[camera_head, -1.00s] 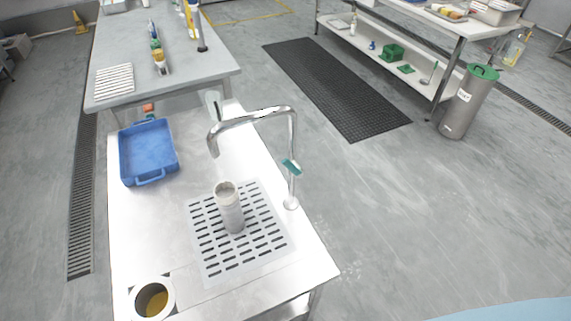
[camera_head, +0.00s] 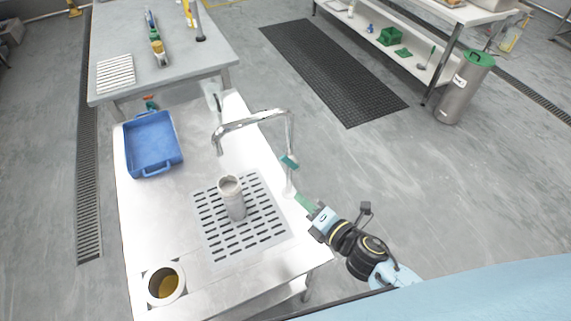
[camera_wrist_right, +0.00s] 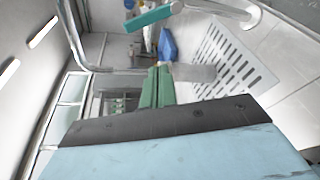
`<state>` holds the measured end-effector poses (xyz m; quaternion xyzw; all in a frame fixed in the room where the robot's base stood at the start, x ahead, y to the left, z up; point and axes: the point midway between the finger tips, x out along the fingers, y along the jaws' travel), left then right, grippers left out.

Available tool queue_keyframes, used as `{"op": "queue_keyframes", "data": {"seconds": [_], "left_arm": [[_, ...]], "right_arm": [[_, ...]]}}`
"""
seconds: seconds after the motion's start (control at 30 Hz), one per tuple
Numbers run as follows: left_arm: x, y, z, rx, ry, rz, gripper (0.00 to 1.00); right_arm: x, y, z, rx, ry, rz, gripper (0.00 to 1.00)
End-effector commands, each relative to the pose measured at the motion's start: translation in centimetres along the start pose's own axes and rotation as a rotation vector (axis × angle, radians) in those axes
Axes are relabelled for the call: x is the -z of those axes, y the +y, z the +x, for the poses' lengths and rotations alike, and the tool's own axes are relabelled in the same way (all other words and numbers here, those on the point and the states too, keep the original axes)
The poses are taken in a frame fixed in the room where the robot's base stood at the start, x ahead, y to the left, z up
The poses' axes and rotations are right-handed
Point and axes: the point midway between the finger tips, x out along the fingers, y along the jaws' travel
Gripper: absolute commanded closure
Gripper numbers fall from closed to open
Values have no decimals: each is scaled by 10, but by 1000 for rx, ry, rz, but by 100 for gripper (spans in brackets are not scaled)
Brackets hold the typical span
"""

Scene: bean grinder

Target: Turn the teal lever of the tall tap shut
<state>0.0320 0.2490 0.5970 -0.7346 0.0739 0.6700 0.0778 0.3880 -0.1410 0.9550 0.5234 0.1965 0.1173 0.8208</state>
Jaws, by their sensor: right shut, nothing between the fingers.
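The tall tap (camera_head: 256,119) is a chrome gooseneck at the right edge of the white counter. Its teal lever (camera_head: 289,161) sticks out from the upright part of the pipe. In the right wrist view the lever (camera_wrist_right: 150,17) shows large near the top, above the fingers. My right gripper (camera_head: 300,198) is at the counter's right edge, below and right of the lever and apart from it. Its green fingers are together with nothing between them; they also show in the right wrist view (camera_wrist_right: 157,82). My left gripper is not in view.
A grey cylinder (camera_head: 234,202) stands on the slotted drain grate (camera_head: 215,235) under the spout. A blue tray (camera_head: 154,147) lies at the back left, and a round cup with yellowish contents (camera_head: 165,284) sits front left. Floor right of the counter is open.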

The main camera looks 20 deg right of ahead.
Motion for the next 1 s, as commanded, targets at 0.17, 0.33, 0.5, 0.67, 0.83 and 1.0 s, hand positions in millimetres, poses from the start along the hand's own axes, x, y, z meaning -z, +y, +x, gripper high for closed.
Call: {"op": "queue_keyframes", "data": {"seconds": [0.17,0.33,0.5,0.67,0.83,1.0], "left_arm": [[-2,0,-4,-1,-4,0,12],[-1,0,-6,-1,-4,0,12],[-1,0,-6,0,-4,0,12],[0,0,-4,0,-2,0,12],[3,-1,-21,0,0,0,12],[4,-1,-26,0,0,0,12]], "right_arm": [[6,18,7,-63,47,-132,100],[7,20,33,-64,46,-131,100],[9,22,71,-62,44,-127,100],[11,23,103,-61,45,-125,100],[-15,27,92,-58,46,-128,100],[-26,26,89,-58,45,-127,100]]}}
